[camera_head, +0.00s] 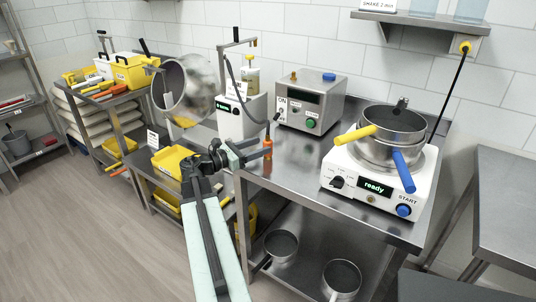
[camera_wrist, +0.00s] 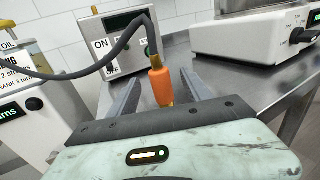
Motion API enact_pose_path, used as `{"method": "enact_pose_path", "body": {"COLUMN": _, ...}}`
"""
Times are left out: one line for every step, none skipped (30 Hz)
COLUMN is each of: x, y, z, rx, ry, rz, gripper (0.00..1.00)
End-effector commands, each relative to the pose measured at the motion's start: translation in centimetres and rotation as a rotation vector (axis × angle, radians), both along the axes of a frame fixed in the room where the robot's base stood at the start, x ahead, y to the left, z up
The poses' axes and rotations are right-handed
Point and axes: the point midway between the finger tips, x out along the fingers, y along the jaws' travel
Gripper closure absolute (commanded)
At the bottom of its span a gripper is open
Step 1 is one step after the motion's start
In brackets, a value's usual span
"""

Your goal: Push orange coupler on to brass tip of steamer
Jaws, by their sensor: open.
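The orange coupler (camera_wrist: 161,88) hangs upright on the end of a dark grey hose (camera_wrist: 118,50), with brass-coloured parts at its top and lower end. It also shows in the head view (camera_head: 267,142), beside the table's left edge. My gripper (camera_wrist: 160,78) is open, with one finger on each side of the coupler; I cannot tell whether either finger touches it. In the head view my gripper (camera_head: 266,146) reaches in from the left. The steamer (camera_head: 311,101) is a grey box with an ON label, behind the coupler. A small brass tip (camera_head: 294,75) stands on its top.
A white hotplate reading "ready" (camera_head: 373,187) bears pans with yellow and blue handles, right of the steamer. A white oil dispenser (camera_head: 241,115) stands left of the steamer. A tilted steel drum (camera_head: 186,88) is farther left. The steel tabletop (camera_head: 300,165) before the steamer is clear.

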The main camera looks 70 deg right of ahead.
Motion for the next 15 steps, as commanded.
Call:
{"method": "enact_pose_path", "body": {"x": -0.4, "y": -0.5, "z": 0.0, "rx": 0.000, "ry": -0.001, "rz": -0.002, "gripper": 0.43}}
{"method": "enact_pose_path", "body": {"x": -0.6, "y": -0.8, "z": 0.0, "rx": 0.000, "ry": -0.001, "rz": -0.002, "gripper": 0.43}}
{"method": "enact_pose_path", "body": {"x": -0.9, "y": -1.3, "z": 0.0, "rx": 0.000, "ry": -0.002, "rz": -0.002, "gripper": 0.43}}
{"method": "enact_pose_path", "body": {"x": -1.2, "y": -1.5, "z": 0.0, "rx": 0.000, "ry": -0.002, "rz": -0.002, "gripper": 0.43}}
{"method": "enact_pose_path", "body": {"x": -1.3, "y": -1.7, "z": 0.0, "rx": 0.000, "ry": -0.003, "rz": -0.002, "gripper": 0.43}}
{"method": "enact_pose_path", "body": {"x": -1.3, "y": -1.8, "z": 0.0, "rx": 0.000, "ry": -0.003, "rz": -0.001, "gripper": 0.43}}
{"method": "enact_pose_path", "body": {"x": -1.3, "y": -1.8, "z": 0.0, "rx": 0.000, "ry": -0.004, "rz": 0.000, "gripper": 0.43}}
{"method": "enact_pose_path", "body": {"x": -1.4, "y": -1.8, "z": 0.0, "rx": 0.000, "ry": -0.004, "rz": 0.000, "gripper": 0.43}}
{"method": "enact_pose_path", "body": {"x": -1.5, "y": -2.0, "z": -0.1, "rx": 0.000, "ry": -0.004, "rz": -0.001, "gripper": 0.43}}
{"method": "enact_pose_path", "body": {"x": -1.7, "y": -2.3, "z": -0.1, "rx": 0.000, "ry": -0.004, "rz": -0.001, "gripper": 0.43}}
{"method": "enact_pose_path", "body": {"x": -1.9, "y": -2.6, "z": -0.2, "rx": 0.001, "ry": -0.004, "rz": -0.001, "gripper": 0.43}}
{"method": "enact_pose_path", "body": {"x": -2.3, "y": -3.1, "z": -0.3, "rx": 0.001, "ry": -0.004, "rz": -0.002, "gripper": 0.43}}
{"method": "enact_pose_path", "body": {"x": -2.6, "y": -3.5, "z": -0.4, "rx": 0.001, "ry": -0.004, "rz": -0.003, "gripper": 0.43}}
{"method": "enact_pose_path", "body": {"x": -2.9, "y": -4.0, "z": -0.4, "rx": 0.001, "ry": -0.004, "rz": -0.003, "gripper": 0.43}}
{"method": "enact_pose_path", "body": {"x": -3.3, "y": -4.6, "z": -0.5, "rx": 0.000, "ry": -0.005, "rz": -0.003, "gripper": 0.43}}
